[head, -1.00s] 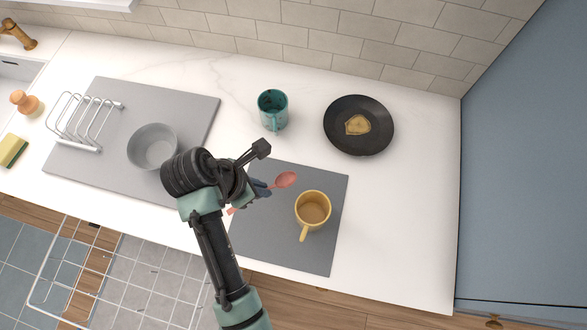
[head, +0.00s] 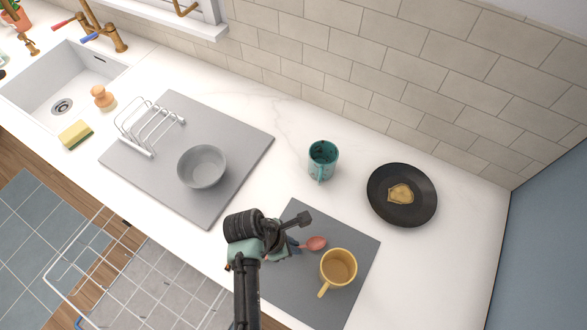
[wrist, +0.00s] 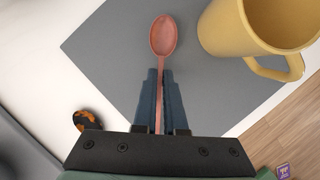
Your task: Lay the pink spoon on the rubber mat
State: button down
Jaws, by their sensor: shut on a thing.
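The pink spoon (head: 317,243) is held in my gripper (head: 294,247), its bowl pointing out past the fingertips. In the wrist view the blue fingers (wrist: 160,78) are shut on the handle of the spoon (wrist: 164,36). The spoon is over the dark grey mat (head: 296,292), which looks like the rubber mat and also shows in the wrist view (wrist: 120,55). I cannot tell whether the spoon touches it. A yellow mug (head: 338,268) stands on this mat, just right of the spoon's bowl. My arm hides the mat's left part in the head view.
A teal mug (head: 323,160) and a black plate (head: 402,215) stand behind the mat. A lighter grey board (head: 225,135) at left bears a bowl (head: 202,166) and a wire rack (head: 150,125). An orange-and-black object (wrist: 86,120) lies left of my gripper.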

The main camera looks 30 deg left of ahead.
jog(key=shift+f, duration=0.1)
jog(key=c, duration=1)
grip_release()
jog(key=v, duration=1.2)
